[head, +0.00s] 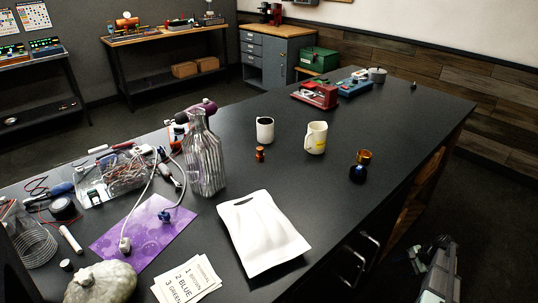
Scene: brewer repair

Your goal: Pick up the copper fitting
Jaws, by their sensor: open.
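A small copper-coloured piece (260,154), which looks like the copper fitting, stands on the dark workbench (330,195), just in front of a white cup (265,130). Another copper or gold-coloured piece (365,156) shows farther right, at a small dark blue item (358,174); I cannot tell whether they are joined. My gripper (428,252) is at the lower right, beyond the bench's right edge and well apart from both pieces. It is open, and I see nothing in it.
A white mug (316,138) stands between the copper-coloured pieces. A ribbed glass bottle (204,160) is to the left. A white pouch (262,234) lies in front. Cables, tools and a purple sheet (130,230) crowd the left. The bench's middle right is mostly clear.

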